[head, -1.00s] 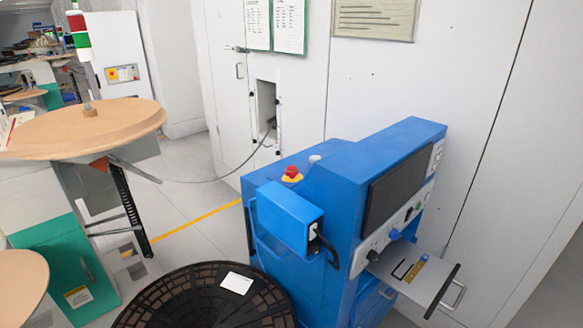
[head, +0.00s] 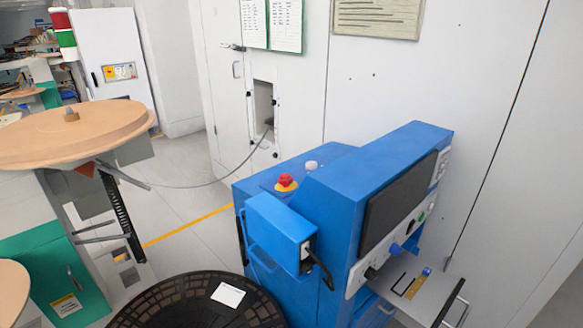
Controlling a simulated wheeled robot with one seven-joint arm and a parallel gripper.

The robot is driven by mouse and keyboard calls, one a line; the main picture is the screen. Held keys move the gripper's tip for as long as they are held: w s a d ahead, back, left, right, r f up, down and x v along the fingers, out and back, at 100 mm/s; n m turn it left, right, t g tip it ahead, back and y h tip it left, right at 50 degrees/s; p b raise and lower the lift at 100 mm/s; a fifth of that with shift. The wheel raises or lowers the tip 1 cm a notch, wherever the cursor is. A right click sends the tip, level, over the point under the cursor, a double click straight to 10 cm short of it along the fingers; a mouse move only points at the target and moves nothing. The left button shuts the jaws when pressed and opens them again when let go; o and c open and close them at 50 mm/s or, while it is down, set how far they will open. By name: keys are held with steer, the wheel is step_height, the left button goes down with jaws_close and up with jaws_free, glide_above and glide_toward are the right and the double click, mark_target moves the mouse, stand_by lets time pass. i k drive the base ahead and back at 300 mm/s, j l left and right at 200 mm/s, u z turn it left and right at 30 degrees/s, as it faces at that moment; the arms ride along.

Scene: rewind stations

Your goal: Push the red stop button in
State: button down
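The red stop button (head: 286,180) sits on a yellow base on top of the blue machine cabinet (head: 335,215), toward its back left, behind the blue box that juts from the cabinet's side. Its red cap shows fully and nothing touches it. I cannot tell from this distance how far in the cap is. My gripper is not in view.
A dark round slotted reel (head: 185,305) with a white label lies in front of the cabinet. A round wooden table (head: 75,135) stands at left. A shelf with a handle (head: 420,285) juts from the cabinet's front. A cable runs behind to the wall.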

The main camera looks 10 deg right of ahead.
mark_target(285, 176)
steer(key=i+l, duration=0.85)
steer(key=u, duration=1.5)
